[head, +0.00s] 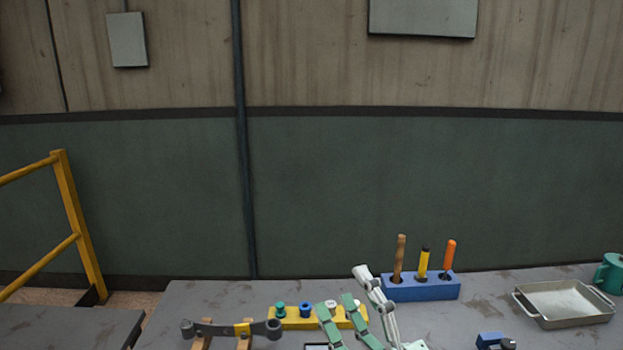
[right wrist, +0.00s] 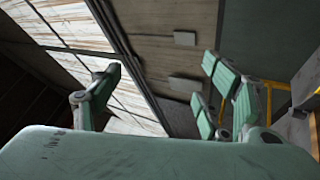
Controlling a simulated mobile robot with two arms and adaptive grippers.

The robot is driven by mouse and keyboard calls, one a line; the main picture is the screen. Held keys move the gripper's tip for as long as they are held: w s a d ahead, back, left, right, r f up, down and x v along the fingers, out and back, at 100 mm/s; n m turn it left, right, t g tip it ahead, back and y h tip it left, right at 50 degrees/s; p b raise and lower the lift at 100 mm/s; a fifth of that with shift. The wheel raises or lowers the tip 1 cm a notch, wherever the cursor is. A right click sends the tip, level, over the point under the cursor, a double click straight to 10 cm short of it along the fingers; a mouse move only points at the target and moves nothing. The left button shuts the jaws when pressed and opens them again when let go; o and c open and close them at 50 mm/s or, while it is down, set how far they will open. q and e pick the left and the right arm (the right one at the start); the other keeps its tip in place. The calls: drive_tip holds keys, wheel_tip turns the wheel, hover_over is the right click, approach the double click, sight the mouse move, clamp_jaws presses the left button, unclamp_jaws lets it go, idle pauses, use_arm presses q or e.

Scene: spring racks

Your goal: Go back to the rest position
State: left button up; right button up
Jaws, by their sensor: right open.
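My right gripper (head: 348,298) rises from the bottom edge of the head view, near the middle, with green pads on grey-white fingers. Its fingers point upward and stand in front of the yellow rack's right part and the table. In the right wrist view its fingers (right wrist: 160,90) are spread wide apart with nothing between them; the wall and ceiling show behind. The gripper is open and empty. My left gripper is not in either view.
On the grey table (head: 200,295) stand a yellow rack (head: 290,322) with several pegs, a blue block (head: 425,289) holding three handled tools, a metal tray (head: 565,318), a green mug (head: 608,274), and a dark bar (head: 215,329) on wooden supports. A yellow railing (head: 75,220) stands left.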

drive_tip(key=w+d+f+m+g+h, duration=0.1)
drive_tip(key=d+f+m+h, duration=0.7)
drive_tip(key=f+m, duration=0.1)
drive_tip(key=s+d+f+m+g+h, duration=0.2)
drive_tip(key=s+d+f+m+g, duration=0.15)
drive_tip(key=f, duration=0.35)
drive_tip(key=s+d+f+m+g+h, duration=0.1)
drive_tip(key=s+d+f+m+g, duration=0.25)
drive_tip(key=f, duration=0.45)
drive_tip(key=s+f+m+g, duration=0.2)
drive_tip(key=s+f+g, duration=0.35)
drive_tip(key=s, duration=0.35)
drive_tip(key=s+f+m+g, duration=0.2)
drive_tip(key=s+f+g, duration=0.3)
drive_tip(key=s, duration=0.4)
wheel_tip(320, 180, down, 26)
drive_tip(key=s, duration=0.1)
drive_tip(key=s+d+f, duration=0.2)
drive_tip(key=s+f, duration=1.5)
drive_tip(key=shift+s+d+g, duration=0.2)
drive_tip(key=shift+d+g, duration=0.05)
drive_tip(key=shift+g, duration=0.2)
